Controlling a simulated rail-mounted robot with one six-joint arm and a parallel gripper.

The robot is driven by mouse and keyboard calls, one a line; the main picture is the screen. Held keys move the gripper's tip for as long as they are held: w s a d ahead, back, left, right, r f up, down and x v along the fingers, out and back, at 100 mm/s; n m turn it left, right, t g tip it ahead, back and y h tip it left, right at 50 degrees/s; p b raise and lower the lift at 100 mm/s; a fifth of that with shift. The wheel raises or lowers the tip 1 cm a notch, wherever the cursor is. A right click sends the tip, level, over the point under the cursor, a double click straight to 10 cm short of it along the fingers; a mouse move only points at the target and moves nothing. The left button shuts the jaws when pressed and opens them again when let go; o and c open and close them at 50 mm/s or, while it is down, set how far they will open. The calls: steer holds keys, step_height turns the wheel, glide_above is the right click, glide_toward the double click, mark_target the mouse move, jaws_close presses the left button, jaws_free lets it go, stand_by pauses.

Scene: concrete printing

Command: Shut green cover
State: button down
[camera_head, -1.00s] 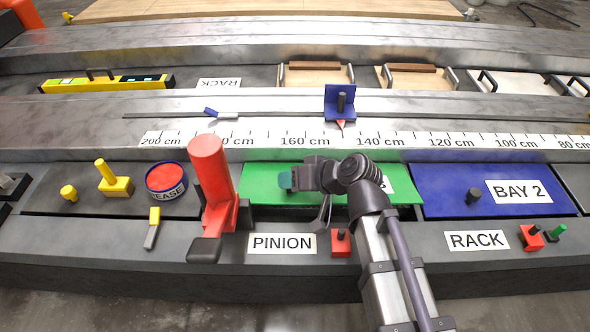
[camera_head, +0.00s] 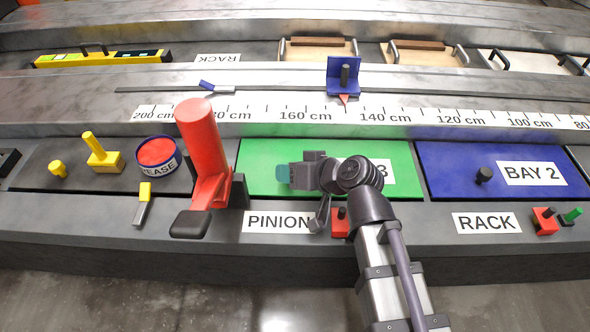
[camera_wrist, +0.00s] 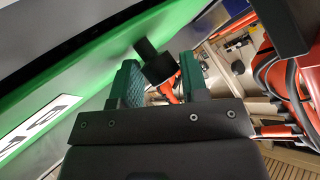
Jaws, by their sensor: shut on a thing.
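The green cover (camera_head: 255,165) lies flat over its bay in the head view, level with the blue cover beside it, and no dark gap shows along its visible front edge. My arm hides part of the cover and its label. My gripper (camera_head: 284,175) is low over the cover's left-middle part. In the wrist view my gripper (camera_wrist: 160,78) has its teal pads on both sides of a black knob (camera_wrist: 153,60) and is shut on it.
A red upright cylinder on a bracket (camera_head: 205,150) stands close left of the green cover. The blue cover (camera_head: 440,165) with a dark knob lies to the right. A red block (camera_head: 340,223) sits just in front, beside my arm. A blue pointer (camera_head: 344,78) stands behind, at the ruler.

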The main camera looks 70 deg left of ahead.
steer(key=c, duration=0.8)
jaws_free()
steer(key=shift+s+d+f, duration=0.1)
steer(key=shift+s+d, duration=0.2)
steer(key=shift+s, duration=0.05)
steer(key=shift+w, duration=0.1)
steer(key=p+v, duration=0.6)
steer(key=v, duration=0.4)
steer(key=shift+w+d+r, duration=0.1)
steer(key=shift+w+r, duration=0.2)
steer(key=shift+r, duration=0.05)
steer(key=shift+r, duration=0.1)
